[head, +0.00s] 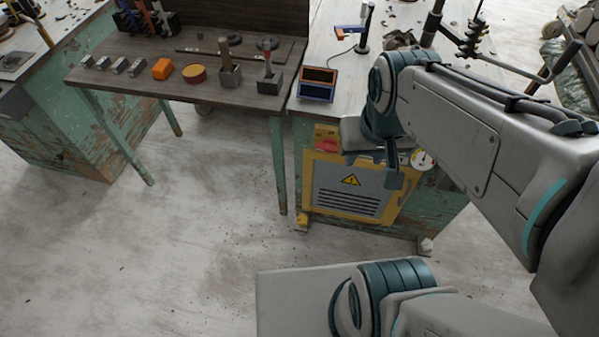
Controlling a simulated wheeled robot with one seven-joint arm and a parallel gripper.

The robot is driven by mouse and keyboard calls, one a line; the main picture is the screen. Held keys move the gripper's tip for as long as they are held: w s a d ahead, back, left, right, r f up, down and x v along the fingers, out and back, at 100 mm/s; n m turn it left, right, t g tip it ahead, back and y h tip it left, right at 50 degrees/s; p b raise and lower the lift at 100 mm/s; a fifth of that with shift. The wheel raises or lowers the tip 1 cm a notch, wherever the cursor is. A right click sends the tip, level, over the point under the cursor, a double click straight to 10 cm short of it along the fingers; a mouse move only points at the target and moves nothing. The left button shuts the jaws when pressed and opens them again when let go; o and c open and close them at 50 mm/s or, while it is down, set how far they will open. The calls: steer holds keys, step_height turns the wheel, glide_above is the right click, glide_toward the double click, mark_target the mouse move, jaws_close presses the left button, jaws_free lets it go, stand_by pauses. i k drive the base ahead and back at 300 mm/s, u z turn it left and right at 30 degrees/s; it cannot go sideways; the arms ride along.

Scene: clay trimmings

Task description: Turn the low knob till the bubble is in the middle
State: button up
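I cannot make out the low knob or the bubble in the head view; they may be hidden by my arm or too small to see. A yellow-framed unit (330,202) with a grey slatted panel and a warning triangle stands on the floor against a worn green workbench. A round white dial (422,159) shows at its upper right, partly behind my arm. My gripper (391,174) hangs in front of the unit's upper right part. Its fingers are seen from behind and overlap the unit, so I cannot tell whether they are open or touching anything.
A dark wooden table (225,96) at the left holds an orange block (162,68), a round tin (194,73), metal blocks and tools. A small blue-and-orange box (318,84) sits on the workbench (338,15). The floor (190,235) at the left front is clear.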

mark_target(302, 220)
steer(key=u, duration=1.35)
steer(key=i, duration=0.4)
steer(key=z, duration=0.85)
